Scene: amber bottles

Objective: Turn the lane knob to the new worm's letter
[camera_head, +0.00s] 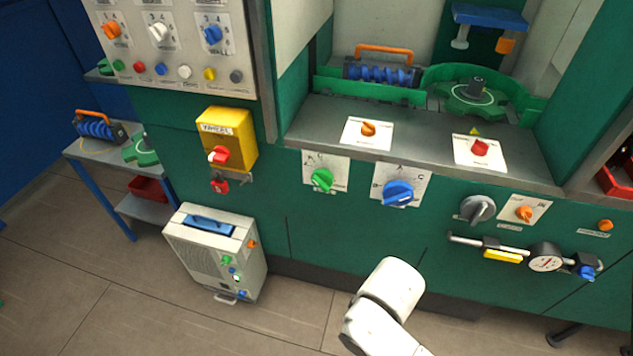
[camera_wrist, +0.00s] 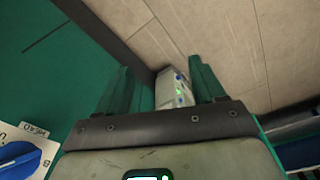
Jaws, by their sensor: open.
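The blue knob (camera_head: 398,193) sits on a white plate on the green front panel, with a letter C at the plate's right. Which one is the lane knob I cannot tell. A blue worm (camera_head: 385,75) with an orange handle lies in the machine bay. My gripper (camera_wrist: 160,66) is open and empty, apart from the knob; the head view does not show it.
A second blue worm (camera_head: 95,128) lies on the side table (camera_head: 84,152). A light grey case (camera_head: 212,252) stands on the floor at left. A yellow switch box (camera_head: 232,130) and a grey rail (camera_head: 470,240) with a gauge stick out from the panel.

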